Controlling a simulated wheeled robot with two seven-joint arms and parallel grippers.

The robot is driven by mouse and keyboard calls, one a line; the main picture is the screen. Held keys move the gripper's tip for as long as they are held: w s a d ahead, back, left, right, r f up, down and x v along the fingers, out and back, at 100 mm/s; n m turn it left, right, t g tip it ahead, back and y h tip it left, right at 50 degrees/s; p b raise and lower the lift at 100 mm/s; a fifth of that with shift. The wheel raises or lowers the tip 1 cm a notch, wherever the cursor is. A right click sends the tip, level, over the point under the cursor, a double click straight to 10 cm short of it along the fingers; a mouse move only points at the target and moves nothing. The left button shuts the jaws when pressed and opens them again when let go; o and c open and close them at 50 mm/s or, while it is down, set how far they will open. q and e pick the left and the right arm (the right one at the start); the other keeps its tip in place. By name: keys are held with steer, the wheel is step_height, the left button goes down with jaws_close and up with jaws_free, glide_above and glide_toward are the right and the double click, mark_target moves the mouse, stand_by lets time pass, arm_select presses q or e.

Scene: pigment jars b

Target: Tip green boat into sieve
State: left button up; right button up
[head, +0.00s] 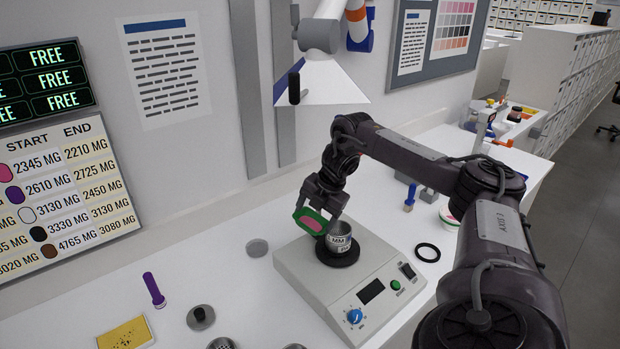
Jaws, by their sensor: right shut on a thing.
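The green boat (300,217), with a pink inside, is held tilted in my right gripper (318,205), its open face turned partly toward the camera. My right gripper is shut on it. The sieve (341,240) is a metal cylinder with a printed label and stands upright on a black round plate. The boat is at the sieve's upper left rim and overlaps it in the picture. I cannot tell whether they touch, or whether the pink is powder in the boat. My left gripper is not in view.
The sieve stands on a grey machine (300,272) with a blue knob and green button. A black ring (427,252) lies to its right. A purple tube (153,290), a yellow sponge-like block (126,334) and lids lie left. A white hood (325,84) hangs above.

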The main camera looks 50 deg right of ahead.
steer(key=shift+s+d+r+t+y+b, duration=0.3)
steer(key=shift+s+d+t+y+b, duration=0.3)
steer(key=shift+d+y+b, duration=0.25)
steer(key=shift+s+d+r+m+t+y+b, duration=0.2)
steer(key=shift+d+t+y+b, duration=0.25)
steer(key=shift+y+b, duration=0.3)
steer(key=shift+s+d+r+m+t+y+b, duration=0.1)
steer(key=shift+s+d+r+t+y+b, duration=0.3)
steer(key=shift+y+b, duration=0.3)
steer(key=shift+s+d+f+m+t+y+b, duration=0.15)
steer(key=shift+s+d+m+t+y+b, duration=0.5)
steer(key=shift+t+y+b, duration=1.2)
steer(key=shift+s+d+f+t+y+b, duration=0.25)
steer(key=shift+d+t+y+b, duration=0.65)
steer(key=shift+b, duration=1.75)
steer(key=shift+s+d+f+m+t+y+b, duration=0.1)
steer(key=shift+s+d+m+t+y+b, duration=0.35)
steer(key=shift+d+t+y+b, duration=1.05)
steer(key=shift+s+a+r+g+y+b, duration=0.15)
steer(key=shift+a+g+y+b, duration=0.15)
steer(key=shift+a+b, duration=0.4)
